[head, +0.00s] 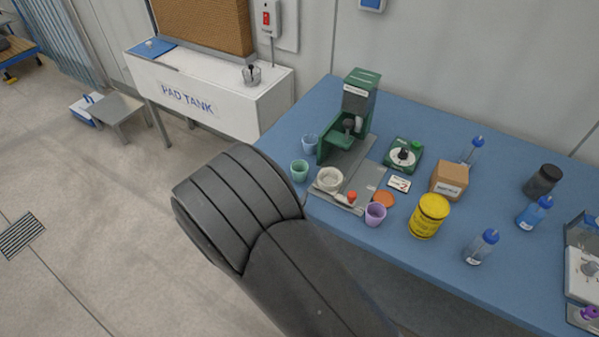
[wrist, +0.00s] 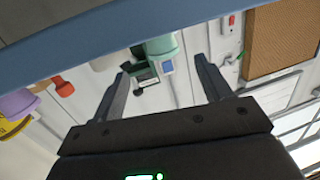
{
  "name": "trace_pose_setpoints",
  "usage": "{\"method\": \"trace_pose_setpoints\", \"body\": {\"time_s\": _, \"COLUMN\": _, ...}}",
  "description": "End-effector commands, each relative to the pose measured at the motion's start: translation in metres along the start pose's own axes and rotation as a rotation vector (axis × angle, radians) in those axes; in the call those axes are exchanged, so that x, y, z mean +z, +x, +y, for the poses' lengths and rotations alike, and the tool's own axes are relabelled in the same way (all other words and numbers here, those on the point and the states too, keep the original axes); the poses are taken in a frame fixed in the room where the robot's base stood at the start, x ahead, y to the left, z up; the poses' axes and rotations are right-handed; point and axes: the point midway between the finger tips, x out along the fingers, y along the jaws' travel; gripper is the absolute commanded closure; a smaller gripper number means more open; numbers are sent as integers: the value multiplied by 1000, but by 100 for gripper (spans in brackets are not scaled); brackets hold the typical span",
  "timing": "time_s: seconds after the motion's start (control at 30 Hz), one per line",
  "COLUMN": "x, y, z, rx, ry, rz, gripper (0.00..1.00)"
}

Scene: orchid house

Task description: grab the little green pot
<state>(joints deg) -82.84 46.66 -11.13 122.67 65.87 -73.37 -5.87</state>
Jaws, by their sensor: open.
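The little green pot (head: 299,170) is a pale green cup standing near the left edge of the blue table, in front of the dark green machine. In the wrist view, which is turned over, a pale green cup (wrist: 161,46) shows beyond and between my fingertips. My gripper (wrist: 161,68) is open, with nothing between its fingers, and is apart from the cup. In the head view my arm hides the gripper.
A blue cup (head: 310,144), white bowl (head: 329,180) and lilac cup (head: 375,214) stand near the pot. The green machine (head: 361,92) rises behind. A yellow tub (head: 429,216) stands right. The blue table's edge (wrist: 100,40) crosses the wrist view.

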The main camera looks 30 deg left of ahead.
Motion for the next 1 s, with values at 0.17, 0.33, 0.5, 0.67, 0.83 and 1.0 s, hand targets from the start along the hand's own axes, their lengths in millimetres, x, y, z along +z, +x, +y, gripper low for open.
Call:
{"method": "trace_pose_setpoints", "body": {"time_s": 0.17, "x": 4, "y": -2, "z": -3, "rx": 2, "ry": -18, "rz": 32, "gripper": 29}}
{"method": "trace_pose_setpoints", "body": {"time_s": 0.33, "x": 3, "y": 20, "z": -2, "rx": 4, "ry": -17, "rz": 33, "gripper": 29}}
{"method": "trace_pose_setpoints", "body": {"time_s": 0.5, "x": 2, "y": 45, "z": -2, "rx": 2, "ry": -17, "rz": 31, "gripper": 29}}
{"method": "trace_pose_setpoints", "body": {"time_s": 0.67, "x": 1, "y": 56, "z": -2, "rx": 3, "ry": -16, "rz": 32, "gripper": 29}}
{"method": "trace_pose_setpoints", "body": {"time_s": 0.83, "x": -3, "y": 79, "z": -2, "rx": 2, "ry": -16, "rz": 32, "gripper": 29}}
{"method": "trace_pose_setpoints", "body": {"time_s": 1.0, "x": -3, "y": 100, "z": -2, "rx": 2, "ry": -17, "rz": 30, "gripper": 29}}
